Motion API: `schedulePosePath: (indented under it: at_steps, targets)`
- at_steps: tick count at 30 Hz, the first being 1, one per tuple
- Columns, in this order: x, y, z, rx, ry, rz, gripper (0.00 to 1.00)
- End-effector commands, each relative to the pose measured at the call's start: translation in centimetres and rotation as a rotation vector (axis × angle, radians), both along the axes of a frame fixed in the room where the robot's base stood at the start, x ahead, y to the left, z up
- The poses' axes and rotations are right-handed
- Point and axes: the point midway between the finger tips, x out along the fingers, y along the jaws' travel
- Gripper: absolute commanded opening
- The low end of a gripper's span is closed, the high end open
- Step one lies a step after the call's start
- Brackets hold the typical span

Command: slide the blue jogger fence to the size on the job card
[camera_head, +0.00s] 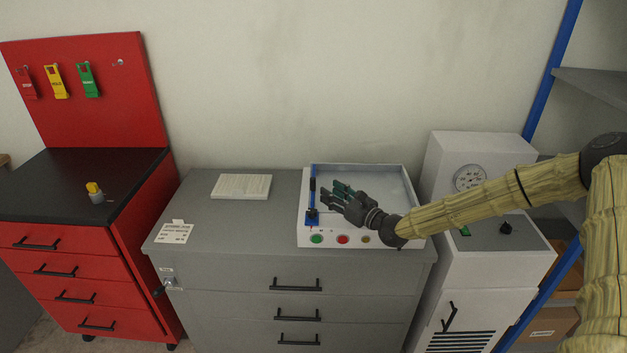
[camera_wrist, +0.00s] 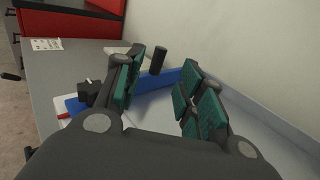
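The blue jogger fence (camera_head: 312,200) stands along the left side of the white box former's tray (camera_head: 385,180). Its blue bar (camera_wrist: 172,79) crosses beyond my fingers in the wrist view, with an upright black knob (camera_wrist: 158,60) on it. My gripper (camera_head: 326,197) is over the tray, just right of the fence, pointing left. In the wrist view my gripper (camera_wrist: 163,70) is open, with green pads apart and nothing held. The knob shows in the gap, seemingly beyond the fingertips; contact cannot be told. The job card (camera_head: 174,232) lies at the cabinet's front left; its writing is too small to read.
Green (camera_head: 317,239), red (camera_head: 342,239) and yellowish (camera_head: 366,239) buttons line the machine's front. A white paper stack (camera_head: 241,186) lies on the grey cabinet to its left. A white unit with a gauge (camera_head: 469,178) stands right. Grey cabinet top around the stack is clear.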

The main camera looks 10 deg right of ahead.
Motion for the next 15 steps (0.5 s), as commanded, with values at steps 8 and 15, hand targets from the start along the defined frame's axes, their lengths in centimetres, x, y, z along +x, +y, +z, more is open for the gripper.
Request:
schedulePosePath:
  at_steps: [8,15]
  targets:
    - [3.4,1.9,0.1,0.0,0.001,0.0,0.39]
    - [6.1,3.3,0.1,0.0,0.001,-0.001,0.39]
